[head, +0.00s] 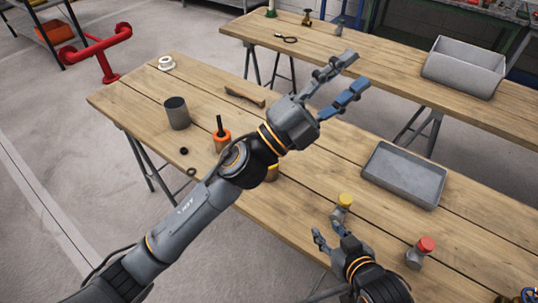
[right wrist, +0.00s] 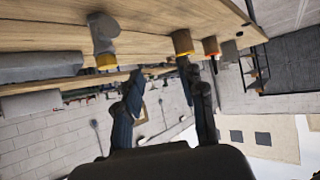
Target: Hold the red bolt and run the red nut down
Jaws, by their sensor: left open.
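A grey piece with a red top (head: 427,243) stands upright near the table's front edge, right of my right gripper. I cannot tell whether its red part is the bolt, the nut or both. A similar grey piece with a yellow top (head: 344,200) stands just beyond my right gripper (head: 328,226). The yellow-ended piece also shows in the right wrist view (right wrist: 106,62), apart from the fingers. My right gripper is open, with clear space between its fingers (right wrist: 161,75). My left gripper (head: 354,73) is open and empty, raised above the table's far side.
A grey tray (head: 376,150) lies on the right of the wooden table. A grey cup (head: 177,113), an orange holder (head: 221,145) and small black rings (head: 184,151) are at left. A grey bin (head: 463,68) is on the back table. My left arm crosses the near table.

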